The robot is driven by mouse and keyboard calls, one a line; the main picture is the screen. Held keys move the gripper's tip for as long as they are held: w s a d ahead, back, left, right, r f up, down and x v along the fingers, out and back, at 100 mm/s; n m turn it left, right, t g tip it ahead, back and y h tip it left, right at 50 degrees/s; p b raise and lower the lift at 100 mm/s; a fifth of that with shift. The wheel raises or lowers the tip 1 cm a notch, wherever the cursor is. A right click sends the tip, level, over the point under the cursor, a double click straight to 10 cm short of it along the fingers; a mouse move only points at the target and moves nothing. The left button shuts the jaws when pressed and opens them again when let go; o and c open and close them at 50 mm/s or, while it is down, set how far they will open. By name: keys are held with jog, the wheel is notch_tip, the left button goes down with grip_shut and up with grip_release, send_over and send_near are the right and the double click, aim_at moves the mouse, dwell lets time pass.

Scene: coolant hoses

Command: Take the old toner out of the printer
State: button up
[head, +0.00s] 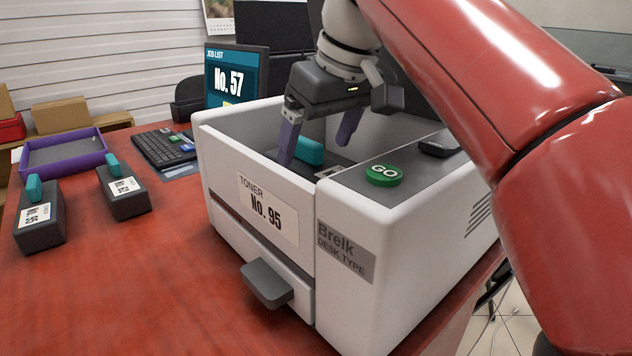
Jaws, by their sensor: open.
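The white printer (350,268) stands on the red-brown desk, its top bay open. Its front label reads "TONER No. 95". Inside the bay, the old toner shows as a teal handle (309,151) and part of a dark body; the rest is hidden by the printer wall. My gripper (318,152) points down into the bay with its two purple fingers apart, one on each side of the teal handle in the picture. Whether a finger touches the handle cannot be told.
Two dark toner cartridges with teal handles, one (40,220) and another (122,190), stand on the desk at left. A purple tray (62,168) looks empty behind them. A green GO button (383,175) sits on the printer top. The front desk area is clear.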

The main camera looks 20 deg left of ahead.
aim_at(312, 163)
jog(key=b+x, duration=0.1)
jog(key=x, duration=0.3)
jog(key=shift+f, duration=0.1)
jog(key=shift+d, duration=0.1)
jog(key=shift+c, duration=0.3)
jog(key=c, duration=1.4)
